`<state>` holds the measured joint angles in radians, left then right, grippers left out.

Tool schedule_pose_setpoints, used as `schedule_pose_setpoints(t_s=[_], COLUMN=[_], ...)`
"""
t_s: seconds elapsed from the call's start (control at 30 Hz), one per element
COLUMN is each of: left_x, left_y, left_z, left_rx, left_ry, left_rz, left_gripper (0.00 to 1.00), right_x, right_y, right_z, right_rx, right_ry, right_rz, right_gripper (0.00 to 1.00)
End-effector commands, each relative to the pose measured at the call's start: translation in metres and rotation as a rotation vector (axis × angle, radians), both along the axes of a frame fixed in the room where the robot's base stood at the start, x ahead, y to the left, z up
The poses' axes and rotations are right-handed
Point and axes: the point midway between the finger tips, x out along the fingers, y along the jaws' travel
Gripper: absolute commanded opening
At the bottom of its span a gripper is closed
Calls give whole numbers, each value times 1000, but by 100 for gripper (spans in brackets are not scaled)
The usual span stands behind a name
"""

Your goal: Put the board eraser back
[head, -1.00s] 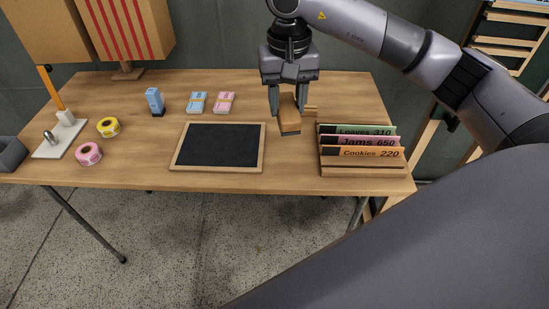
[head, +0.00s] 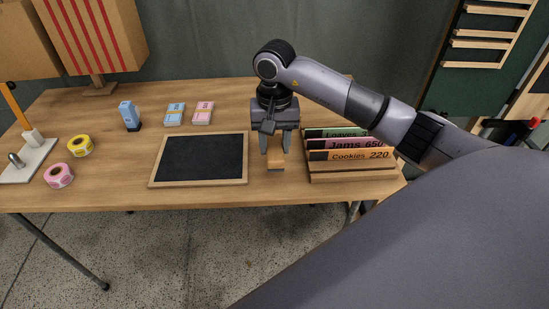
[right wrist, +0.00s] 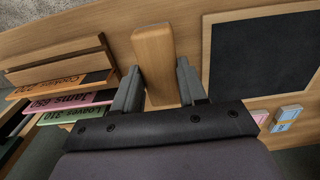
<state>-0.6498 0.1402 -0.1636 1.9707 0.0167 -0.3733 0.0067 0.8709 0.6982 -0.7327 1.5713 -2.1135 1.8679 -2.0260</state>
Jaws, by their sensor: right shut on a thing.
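The board eraser (head: 276,160) is a light wooden block. My right gripper (head: 276,151) is shut on it, fingers pointing down, between the small framed chalkboard (head: 200,158) and the sign rack (head: 352,175). In the right wrist view the eraser (right wrist: 154,55) sits between the two fingers (right wrist: 157,78), its long side running away from the palm. The eraser is low over the table; I cannot tell if it touches the wood. Its underside is hidden. My left gripper is not in view.
The rack holds Loaves, Jams and Cookies signs close right of the gripper. Tape rolls (head: 80,146), a blue box (head: 129,115) and note pads (head: 203,113) stand left. At the right edge, a ledge (head: 535,144) bears red and blue items.

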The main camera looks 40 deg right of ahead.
Motion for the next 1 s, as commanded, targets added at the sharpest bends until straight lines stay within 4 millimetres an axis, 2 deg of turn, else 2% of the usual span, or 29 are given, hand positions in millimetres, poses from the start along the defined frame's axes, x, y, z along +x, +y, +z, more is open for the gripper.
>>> schedule_pose_setpoints(t_s=[0.23, 0.47, 0.83, 0.87, 0.9, 0.93, 1.0], left_x=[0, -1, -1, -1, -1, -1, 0], left_y=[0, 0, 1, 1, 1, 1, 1], left_z=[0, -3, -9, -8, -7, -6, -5], left_rx=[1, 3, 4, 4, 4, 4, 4], left_ry=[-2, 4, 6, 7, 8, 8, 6], left_rz=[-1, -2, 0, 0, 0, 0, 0], left_gripper=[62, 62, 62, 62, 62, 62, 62], right_x=[0, 0, 0, 0, 0, 0, 0], right_y=[0, 0, 0, 0, 0, 0, 0], right_z=[-19, -51, -56, -56, -55, -55, -55], right_rx=[1, 2, -1, -1, -1, -1, -1], right_ry=[2, 1, -1, -1, -1, -1, -1], right_rz=[0, 0, 1, 0, 0, 0, 0], right_gripper=[13, 13, 13, 45, 58, 67, 67])
